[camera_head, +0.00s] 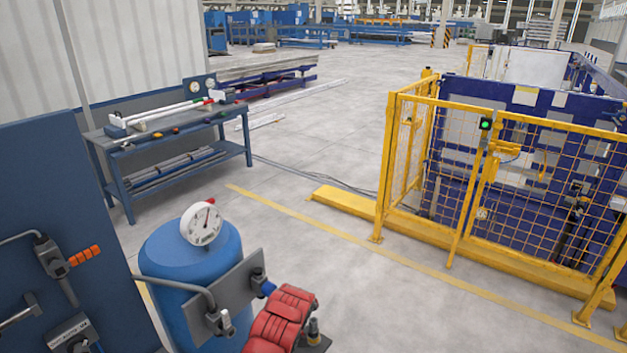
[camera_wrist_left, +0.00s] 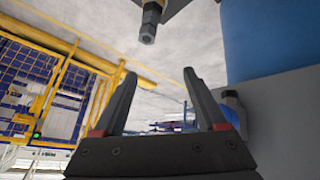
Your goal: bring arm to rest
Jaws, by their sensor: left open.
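My left gripper (camera_wrist_left: 160,76) shows only in the left wrist view. Its two dark fingers are spread apart, and I see nothing held between them, only pale floor and distant things behind. The head view shows neither gripper, so I cannot see there how the left arm is posed. My right gripper is in neither view.
A blue tank (camera_head: 177,268) with a white gauge (camera_head: 201,224) stands close in front. A ribbed red object (camera_head: 281,318) is beside it. A dark blue panel (camera_head: 60,200) is at left. A metal fitting (camera_wrist_left: 150,22) is near my left fingertips. A workbench (camera_head: 175,150) and yellow fence (camera_head: 480,170) stand beyond open floor.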

